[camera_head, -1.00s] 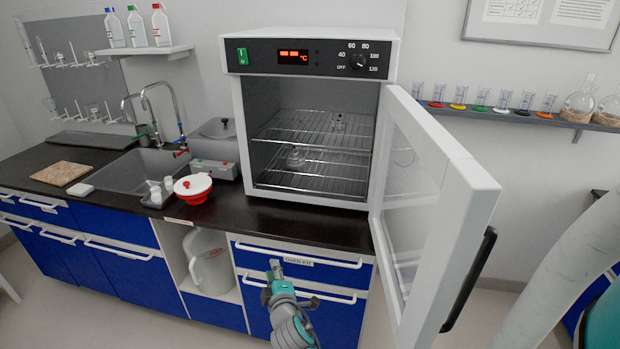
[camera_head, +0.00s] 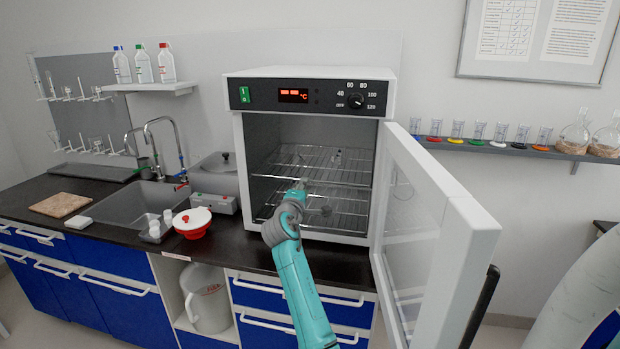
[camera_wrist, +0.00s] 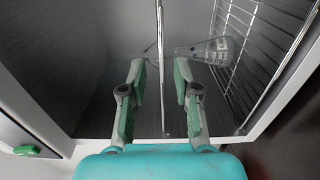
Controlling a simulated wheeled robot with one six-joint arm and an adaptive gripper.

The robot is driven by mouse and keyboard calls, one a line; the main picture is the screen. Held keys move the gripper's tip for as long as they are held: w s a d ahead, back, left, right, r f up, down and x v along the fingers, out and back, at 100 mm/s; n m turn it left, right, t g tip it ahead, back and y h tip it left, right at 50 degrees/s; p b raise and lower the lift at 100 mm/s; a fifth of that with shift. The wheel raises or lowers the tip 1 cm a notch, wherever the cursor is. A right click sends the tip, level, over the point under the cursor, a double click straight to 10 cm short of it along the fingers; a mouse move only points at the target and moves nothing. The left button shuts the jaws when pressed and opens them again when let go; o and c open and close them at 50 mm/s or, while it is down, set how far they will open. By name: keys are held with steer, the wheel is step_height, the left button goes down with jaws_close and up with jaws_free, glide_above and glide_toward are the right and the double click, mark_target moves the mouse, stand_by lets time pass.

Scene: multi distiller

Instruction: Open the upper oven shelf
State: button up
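The oven (camera_head: 310,85) stands on the counter with its glass door (camera_head: 425,200) swung wide open to the right. Inside, the upper wire shelf (camera_head: 330,172) sits above a lower wire shelf (camera_head: 345,212). My gripper (camera_head: 298,187) is at the oven's front opening, at about the upper shelf's height. In the wrist view, my gripper (camera_wrist: 160,80) is open, and the upper shelf (camera_wrist: 163,45) shows as a thin edge-on line between its two fingers, with gaps on both sides. The arm hides part of the lower shelf in the head view.
A glass flask (camera_wrist: 218,50) is beside the lower shelf's wires in the wrist view. A small glass piece (camera_head: 338,157) stands on the upper shelf. The open door bounds the right side. A red-and-white pot (camera_head: 193,222) sits left of the oven.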

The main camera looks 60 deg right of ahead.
mark_target(310, 176)
steer(key=x, duration=0.9)
steer(key=shift+w+d, duration=0.1)
steer(key=shift+d, duration=0.05)
jaws_close()
